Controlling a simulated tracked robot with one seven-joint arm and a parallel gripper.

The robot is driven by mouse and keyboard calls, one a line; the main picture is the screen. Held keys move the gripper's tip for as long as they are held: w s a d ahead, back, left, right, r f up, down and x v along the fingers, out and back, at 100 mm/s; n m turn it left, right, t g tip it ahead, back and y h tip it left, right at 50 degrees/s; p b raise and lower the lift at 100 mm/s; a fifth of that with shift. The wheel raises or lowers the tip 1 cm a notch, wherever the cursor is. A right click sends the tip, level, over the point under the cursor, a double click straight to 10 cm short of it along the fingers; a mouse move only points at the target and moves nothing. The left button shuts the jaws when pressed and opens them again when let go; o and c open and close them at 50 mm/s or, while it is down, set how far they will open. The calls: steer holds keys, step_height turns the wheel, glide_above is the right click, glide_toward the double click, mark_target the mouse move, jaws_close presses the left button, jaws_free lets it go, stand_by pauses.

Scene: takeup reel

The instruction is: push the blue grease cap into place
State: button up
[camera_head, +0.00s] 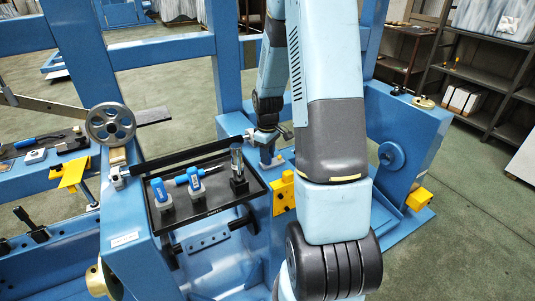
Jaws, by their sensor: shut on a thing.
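My gripper (270,132) is small and partly hidden by my arm in the head view. It points down beside the right end of a long black bar (190,155), above a blue post (268,156). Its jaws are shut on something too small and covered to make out. I cannot tell which thing is the grease cap. Two blue-topped pieces, a left one (158,190) and a middle one (195,179), stand in grey holders on a black tray (215,204), apart from my gripper.
A clear cylinder (237,162) stands in a dark holder on the tray's right side. A grey handwheel (110,124) is at the left. Blue frame beams (160,53) rise behind. A yellow block (284,194) sits right of the tray. Shelves (480,75) stand far right.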

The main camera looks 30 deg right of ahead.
steer(key=shift+f, duration=0.1)
steer(key=o, duration=1.1)
steer(key=shift+o, duration=0.5)
steer(key=o, duration=0.4)
steer(key=shift+r, duration=3)
step_height(320, 180, up, 14)
steer(key=shift+f, duration=0.15)
